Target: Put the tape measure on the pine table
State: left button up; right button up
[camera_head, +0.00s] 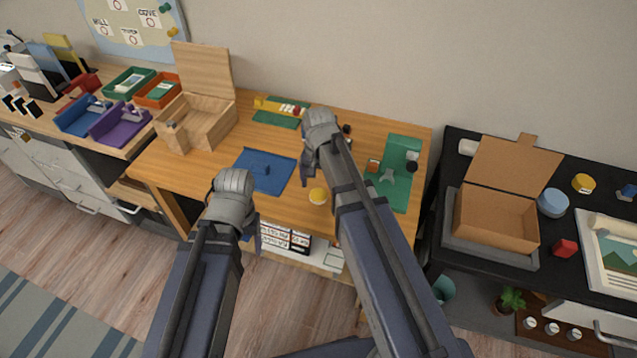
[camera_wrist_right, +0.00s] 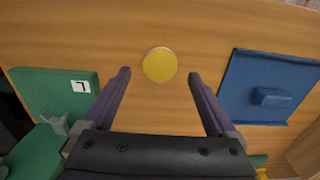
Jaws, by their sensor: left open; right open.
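The pine table (camera_head: 210,168) stands in the middle of the head view. A round yellow thing (camera_head: 318,196) lies near its front edge; it also shows in the right wrist view as a plain disc (camera_wrist_right: 160,65). Another round yellow thing with a dark mark (camera_head: 583,183) lies on the black table at the right. I cannot tell for sure which is the tape measure. My right gripper (camera_wrist_right: 159,75) is open over the pine table, with the plain disc between its fingertips in the wrist view. My left gripper (camera_head: 257,236) is open and empty by the table's front edge.
On the pine table are an open wooden box (camera_head: 197,120), a blue mat (camera_head: 262,172) and a green mat (camera_head: 398,185) with small things. The black table (camera_head: 452,195) carries a cardboard box (camera_head: 497,215), a blue round thing (camera_head: 553,203) and a red block (camera_head: 564,248).

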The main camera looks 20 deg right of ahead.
aim_at(319, 193)
notch_tip(319, 193, up, 9)
jog(key=p, duration=0.8)
jog(key=s+a+n+h, duration=0.1)
jog(key=s+a+n, duration=0.9)
jog(key=s, duration=0.4)
jog(key=shift+s+a+f+n+b, duration=0.15)
jog(key=shift+a+n+b, duration=0.1)
jog(key=shift+n+b, duration=0.05)
jog(key=shift+s, duration=0.1)
